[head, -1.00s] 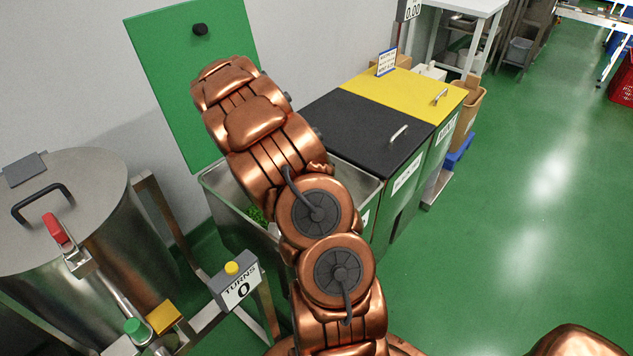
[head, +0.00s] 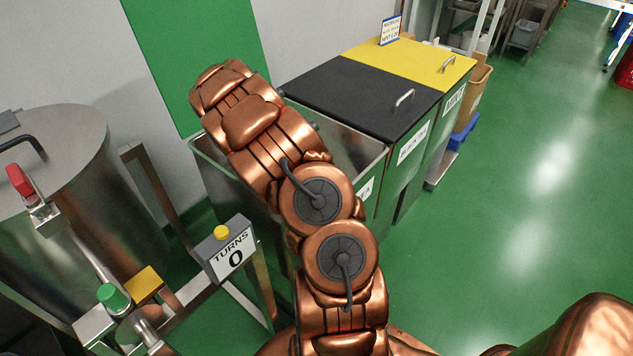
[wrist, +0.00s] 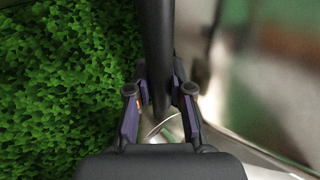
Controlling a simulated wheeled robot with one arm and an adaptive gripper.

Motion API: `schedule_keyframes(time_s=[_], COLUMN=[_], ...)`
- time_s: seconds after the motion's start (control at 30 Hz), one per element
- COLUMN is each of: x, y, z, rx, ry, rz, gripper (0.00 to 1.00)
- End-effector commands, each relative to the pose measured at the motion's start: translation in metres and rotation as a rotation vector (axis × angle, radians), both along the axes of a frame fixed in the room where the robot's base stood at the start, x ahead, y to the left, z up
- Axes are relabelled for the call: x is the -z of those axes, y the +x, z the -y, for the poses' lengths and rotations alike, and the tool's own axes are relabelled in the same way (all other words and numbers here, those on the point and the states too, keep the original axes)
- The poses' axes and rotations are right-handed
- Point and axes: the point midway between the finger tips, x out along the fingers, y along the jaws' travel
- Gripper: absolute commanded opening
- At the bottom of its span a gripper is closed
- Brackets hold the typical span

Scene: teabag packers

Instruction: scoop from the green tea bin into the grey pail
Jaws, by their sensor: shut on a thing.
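The green tea bin (head: 357,150) stands open at the middle of the head view, with its green lid (head: 185,60) raised against the wall. My arm reaches over it and hides most of its inside and my gripper. In the wrist view, green tea leaves (wrist: 55,90) fill the left side, with a metal bin wall at the right. My gripper (wrist: 160,92) is shut on a dark upright handle (wrist: 156,40), apparently the scoop's. The scoop's bowl is mostly hidden, so I cannot tell whether it holds leaves. I cannot make out the grey pail.
A bin with a black lid (head: 360,95) and one with a yellow lid (head: 425,62) stand closed beside the tea bin. A steel drum (head: 75,200) and a TURNS counter (head: 228,250) are at left. The green floor (head: 510,220) at right is clear.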

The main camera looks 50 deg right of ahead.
Motion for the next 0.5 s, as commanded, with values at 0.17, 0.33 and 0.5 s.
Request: schedule_keyframes(time_s=[0.17,0.33,0.5], x=[0.029,0.05,0.061], y=[0.0,0.0,0.0], z=[0.001,0.0,0.001], rx=[0.001,-0.001,0.0], ry=[-0.001,-0.001,0.0], rz=[-0.001,0.0,0.0], gripper=[0.0,0.0,0.0])
